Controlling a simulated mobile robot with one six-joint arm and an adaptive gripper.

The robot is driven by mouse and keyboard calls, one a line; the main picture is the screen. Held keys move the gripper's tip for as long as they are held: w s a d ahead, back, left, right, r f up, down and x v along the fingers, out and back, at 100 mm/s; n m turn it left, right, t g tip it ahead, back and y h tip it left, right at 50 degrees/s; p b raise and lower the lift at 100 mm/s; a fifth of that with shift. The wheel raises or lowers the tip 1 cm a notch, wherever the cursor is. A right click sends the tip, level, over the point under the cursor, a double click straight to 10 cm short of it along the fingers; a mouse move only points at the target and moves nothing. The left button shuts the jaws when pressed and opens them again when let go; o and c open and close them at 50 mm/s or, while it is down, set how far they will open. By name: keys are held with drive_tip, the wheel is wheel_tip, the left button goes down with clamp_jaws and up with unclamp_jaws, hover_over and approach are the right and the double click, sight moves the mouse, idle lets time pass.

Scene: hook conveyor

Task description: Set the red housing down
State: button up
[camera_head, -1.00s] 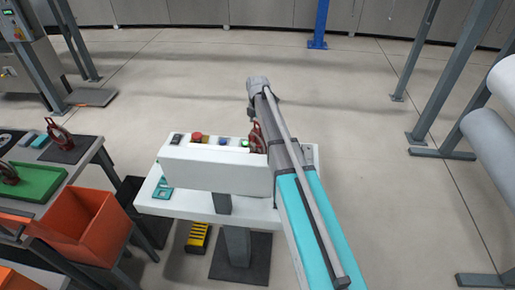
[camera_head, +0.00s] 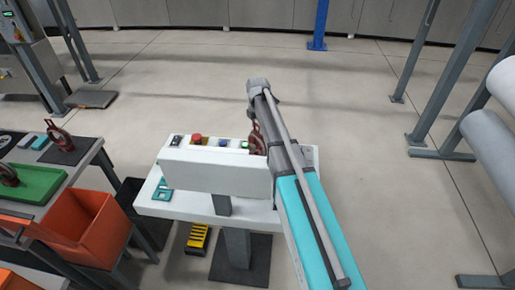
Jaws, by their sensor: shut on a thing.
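A dark red housing (camera_head: 257,138) shows just left of my arm, behind the right end of the white control box on the white stand (camera_head: 190,207). Its right side is hidden by my arm and its lower part by the box. I cannot tell whether it touches the stand. My gripper is hidden behind my own arm, so its fingers and their hold do not show.
The control box (camera_head: 215,170) carries a red button (camera_head: 197,140) and other small buttons. A teal frame (camera_head: 162,190) lies on the stand's left. Orange bins (camera_head: 88,230) hang at the left table. A yellow-black pedal (camera_head: 198,239) is on the floor. Open floor lies behind and right.

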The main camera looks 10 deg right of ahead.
drive_tip(key=shift+a+r, duration=0.1)
drive_tip(key=shift+r, duration=0.05)
wheel_tip(320, 180, up, 18)
drive_tip(key=p, duration=1.8)
drive_tip(key=shift+f, duration=0.2)
idle(1.2)
